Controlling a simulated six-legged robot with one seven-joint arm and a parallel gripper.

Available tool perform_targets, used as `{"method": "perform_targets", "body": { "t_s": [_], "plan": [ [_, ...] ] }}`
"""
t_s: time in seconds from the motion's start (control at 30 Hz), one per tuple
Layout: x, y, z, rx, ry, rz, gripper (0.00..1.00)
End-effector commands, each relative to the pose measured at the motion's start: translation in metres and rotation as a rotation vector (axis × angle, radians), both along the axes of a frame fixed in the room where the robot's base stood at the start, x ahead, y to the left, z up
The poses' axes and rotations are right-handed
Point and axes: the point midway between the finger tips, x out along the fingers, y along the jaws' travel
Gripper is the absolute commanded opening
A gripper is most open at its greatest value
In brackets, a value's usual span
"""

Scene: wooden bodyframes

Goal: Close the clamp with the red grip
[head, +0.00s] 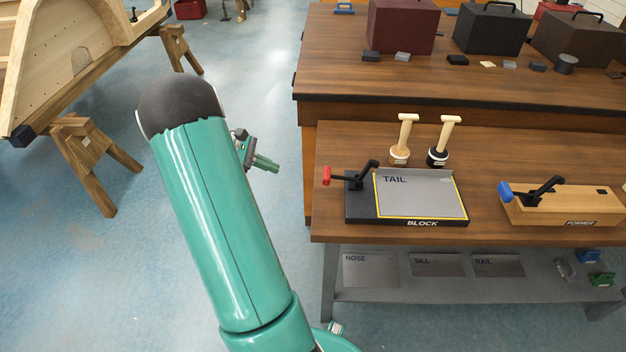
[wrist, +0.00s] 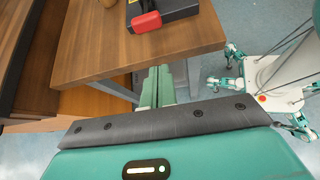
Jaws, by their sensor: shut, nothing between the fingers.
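The clamp with the red grip (head: 327,175) is mounted at the left end of the black block fixture (head: 405,218) on the workbench. Its black lever sticks out to the left, with the red grip at its end past the fixture's left side. In the wrist view the red grip (wrist: 146,22) shows at the top, near the table edge. My gripper (head: 266,163) is in the air left of the bench, apart from the red grip. In the wrist view its green fingers (wrist: 157,86) are together and empty, pointing toward the bench edge below the grip.
A grey TAIL plate (head: 420,195) lies on the fixture. Two wooden-handled stamps (head: 402,140) stand behind it. A second clamp with a blue grip (head: 505,191) is on the wooden former (head: 565,206) at right. A shelf (head: 380,290) runs below. Open floor lies left of the bench.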

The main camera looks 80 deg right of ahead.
Motion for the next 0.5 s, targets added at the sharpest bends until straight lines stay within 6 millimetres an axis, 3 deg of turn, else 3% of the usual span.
{"method": "perform_targets", "body": {
  "t_s": [0.03,0.17,0.5],
  "plan": [
    [-0.012,-0.011,-0.012,0.018,0.042,-0.009,0.0],
    [-0.028,-0.027,-0.026,0.045,0.108,-0.012,0.0],
    [-0.061,-0.036,-0.044,0.054,0.126,-0.013,0.0]
  ]
}}
